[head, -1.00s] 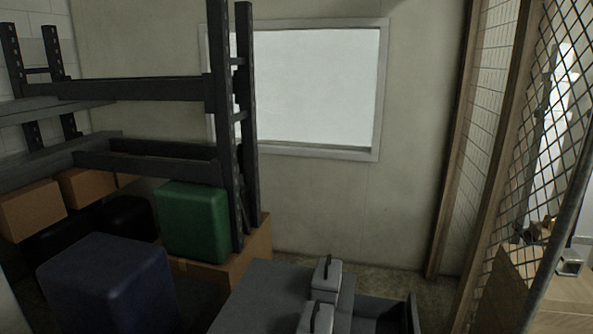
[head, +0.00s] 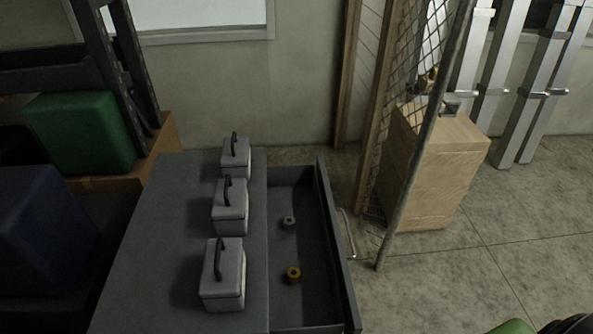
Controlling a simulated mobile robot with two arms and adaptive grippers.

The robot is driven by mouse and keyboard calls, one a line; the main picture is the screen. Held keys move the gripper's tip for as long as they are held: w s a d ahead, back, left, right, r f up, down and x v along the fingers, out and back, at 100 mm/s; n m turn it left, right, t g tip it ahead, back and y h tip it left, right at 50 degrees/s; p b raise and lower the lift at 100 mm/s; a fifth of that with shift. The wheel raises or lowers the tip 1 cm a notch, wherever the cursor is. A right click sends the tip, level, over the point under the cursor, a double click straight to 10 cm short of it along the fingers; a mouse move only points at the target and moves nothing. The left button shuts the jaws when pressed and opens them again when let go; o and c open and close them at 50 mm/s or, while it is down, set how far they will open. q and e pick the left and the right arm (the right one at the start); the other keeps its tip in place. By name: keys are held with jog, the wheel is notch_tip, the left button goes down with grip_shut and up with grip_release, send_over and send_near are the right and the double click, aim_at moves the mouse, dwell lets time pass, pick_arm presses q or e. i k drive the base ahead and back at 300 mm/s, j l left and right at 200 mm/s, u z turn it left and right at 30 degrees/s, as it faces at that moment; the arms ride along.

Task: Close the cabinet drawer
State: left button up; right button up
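The dark grey cabinet (head: 160,230) stands low in the lower middle of the head view. Its drawer (head: 310,300) is pulled out toward the right, with the inside open to view. A small grey round part (head: 289,222) and a small brass-coloured part (head: 293,274) lie in the drawer. A thin metal handle (head: 348,238) shows on the outer side of the drawer front (head: 337,250). The near end of the cabinet and drawer is cut off by the picture's lower edge. Neither gripper can be made out.
Three grey boxes with black handles, one of them the middle box (head: 229,208), stand on the cabinet top. The concrete floor (head: 440,275) right of the drawer looks clear.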

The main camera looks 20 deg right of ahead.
aim_at(324, 301)
jog(key=i+l+u, duration=0.25)
jog(key=l, duration=0.95)
jog(key=l+u, duration=0.25)
jog(key=l, duration=0.95)
